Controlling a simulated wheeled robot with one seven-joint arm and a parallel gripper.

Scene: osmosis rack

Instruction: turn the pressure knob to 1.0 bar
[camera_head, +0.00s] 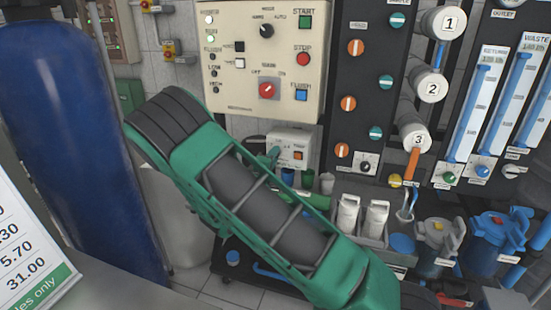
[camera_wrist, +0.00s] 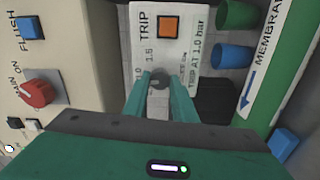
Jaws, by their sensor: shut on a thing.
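The pressure knob (camera_wrist: 159,77) is a small dark grey round knob on the white trip box (camera_wrist: 180,60). In the wrist view it sits between the teal fingertips of my gripper (camera_wrist: 160,84), which is shut on it. Scale marks 1.0 and 1.5 show to the left of the knob, and a "TRIP AT 1.0 bar" label to its right. The fingers cover part of the dial, and I cannot read the knob's setting. In the head view, the trip box (camera_head: 305,140) stands below the beige control panel, with my gripper (camera_head: 275,153) at its left; the knob is hidden there.
An orange trip button (camera_wrist: 168,24) is close to the knob. Green (camera_wrist: 238,14) and blue (camera_wrist: 233,58) cups stand beside the box. The beige panel (camera_head: 240,90) with a red selector (camera_head: 269,90) is above. A blue tank (camera_head: 80,130) stands at left.

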